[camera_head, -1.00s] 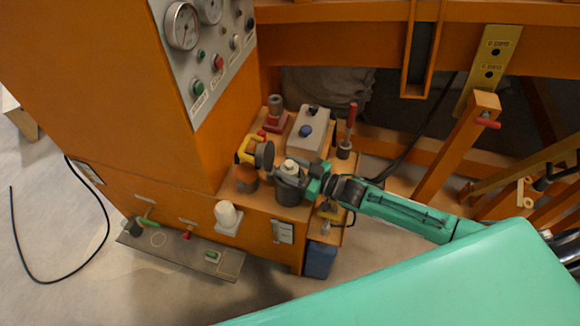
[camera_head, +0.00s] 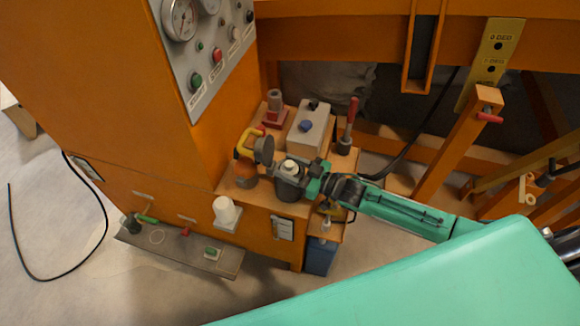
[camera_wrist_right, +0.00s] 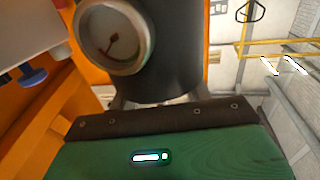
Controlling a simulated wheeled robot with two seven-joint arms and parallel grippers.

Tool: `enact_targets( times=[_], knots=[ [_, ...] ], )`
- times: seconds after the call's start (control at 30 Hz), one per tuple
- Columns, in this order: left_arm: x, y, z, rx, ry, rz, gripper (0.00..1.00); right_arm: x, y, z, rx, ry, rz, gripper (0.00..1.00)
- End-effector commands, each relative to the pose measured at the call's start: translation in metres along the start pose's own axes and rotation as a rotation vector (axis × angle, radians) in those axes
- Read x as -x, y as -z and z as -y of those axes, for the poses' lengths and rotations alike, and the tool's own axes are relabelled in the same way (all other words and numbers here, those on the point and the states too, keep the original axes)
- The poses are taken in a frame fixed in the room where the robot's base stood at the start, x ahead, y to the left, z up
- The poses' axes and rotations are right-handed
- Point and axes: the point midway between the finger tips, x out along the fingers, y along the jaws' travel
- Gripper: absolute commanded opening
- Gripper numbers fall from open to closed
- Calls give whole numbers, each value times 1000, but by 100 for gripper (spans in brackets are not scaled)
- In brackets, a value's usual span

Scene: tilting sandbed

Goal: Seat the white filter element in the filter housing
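A white, rounded cylinder (camera_head: 226,210), which looks like the filter element, stands upright on a pale square plate at the front of the orange cabinet. A dark grey canister (camera_head: 289,192) with a pale cap (camera_head: 290,166) stands on the bench to its right; I cannot tell for sure whether it is the filter housing. My right gripper (camera_head: 303,178) is at the canister's upper right side. In the right wrist view, a dark cylinder (camera_wrist_right: 168,60) with a round dial fills the space before the gripper (camera_wrist_right: 158,102). The fingertips are hidden, so its grip is unclear. My left gripper is out of view.
A yellow-handled part (camera_head: 245,143), a grey box with a blue knob (camera_head: 308,128) and a red-handled lever (camera_head: 349,125) crowd the bench behind. A gauge panel (camera_head: 205,55) rises at left. A low grey shelf (camera_head: 180,249) lies at front. A blue bin (camera_head: 320,258) stands below.

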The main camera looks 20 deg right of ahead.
Motion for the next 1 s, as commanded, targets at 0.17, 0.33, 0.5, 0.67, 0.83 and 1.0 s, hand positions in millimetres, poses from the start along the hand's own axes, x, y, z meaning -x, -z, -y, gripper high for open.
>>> enact_targets(
  times=[0.17,0.33,0.5,0.67,0.83,1.0],
  knots=[
    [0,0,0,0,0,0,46,0,-2,0,-1,0,4,72],
    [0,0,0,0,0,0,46,1,-2,0,-1,-1,6,72],
    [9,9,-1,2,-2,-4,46,1,-3,0,-2,-1,7,72],
    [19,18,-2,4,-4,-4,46,21,-6,1,-3,-2,13,72],
    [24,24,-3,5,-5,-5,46,59,-6,1,-2,-1,13,72],
    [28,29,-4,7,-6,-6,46,93,-4,1,-3,0,10,72]
  ],
)
